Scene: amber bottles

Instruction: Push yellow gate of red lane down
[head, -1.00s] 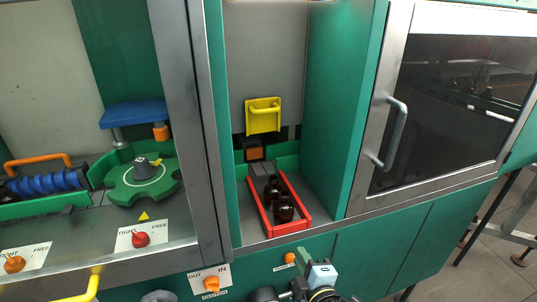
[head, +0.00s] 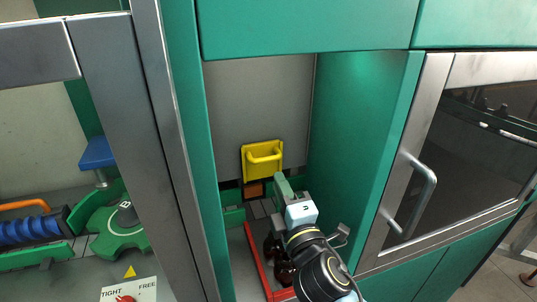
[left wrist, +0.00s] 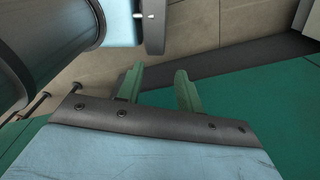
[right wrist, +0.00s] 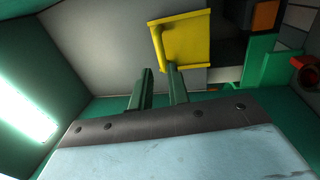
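The yellow gate (head: 262,150) is a flat plate with a handle, raised against the grey back wall of the bay. The red lane (head: 256,262) lies below it, holding dark bottles (head: 270,246) partly hidden by my right arm. My right gripper (head: 281,181) is inside the bay, just below and right of the gate. In the right wrist view its fingers (right wrist: 158,72) are partly open with nothing between them. The gate (right wrist: 188,42) is just ahead there; one fingertip overlaps its handle, and contact cannot be told. My left gripper (left wrist: 157,80) is open and empty, outside the head view.
Green side walls (head: 362,145) bound the narrow bay. An orange block (head: 254,190) sits under the gate. A glass door with a metal handle (head: 413,198) is at the right. A green star wheel (head: 118,235) and blue roller (head: 32,230) are at the left.

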